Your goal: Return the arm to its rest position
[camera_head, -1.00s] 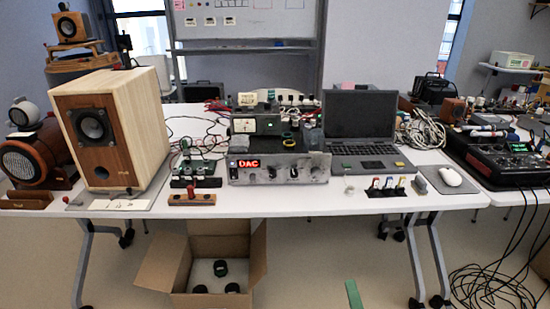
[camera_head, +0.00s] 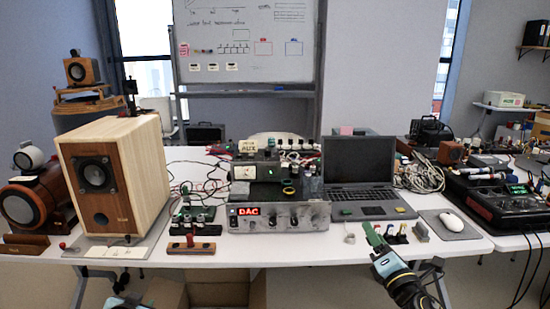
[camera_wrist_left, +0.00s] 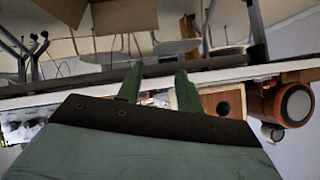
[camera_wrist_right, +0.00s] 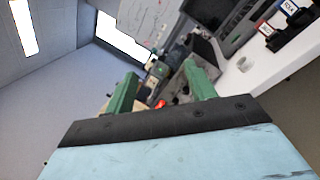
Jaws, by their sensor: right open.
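My right gripper (camera_head: 369,234) is in front of the table's front edge, below the laptop (camera_head: 360,185). Its green fingers are apart with nothing between them in the right wrist view (camera_wrist_right: 162,90). The front of the table with its small plugs lies close behind it in the head view. My left arm shows only as a small piece at the bottom left of the head view. In the left wrist view my left gripper (camera_wrist_left: 158,85) has its two green fingers apart and empty, with the table edge and the wooden speaker (camera_wrist_left: 222,103) beyond them.
The table (camera_head: 290,255) carries a large wooden speaker (camera_head: 140,170), a DAC unit (camera_head: 278,216), a mouse (camera_head: 451,221) and a black mixer (camera_head: 490,195). An open cardboard box (camera_head: 215,292) stands under the table. Cables hang at the right.

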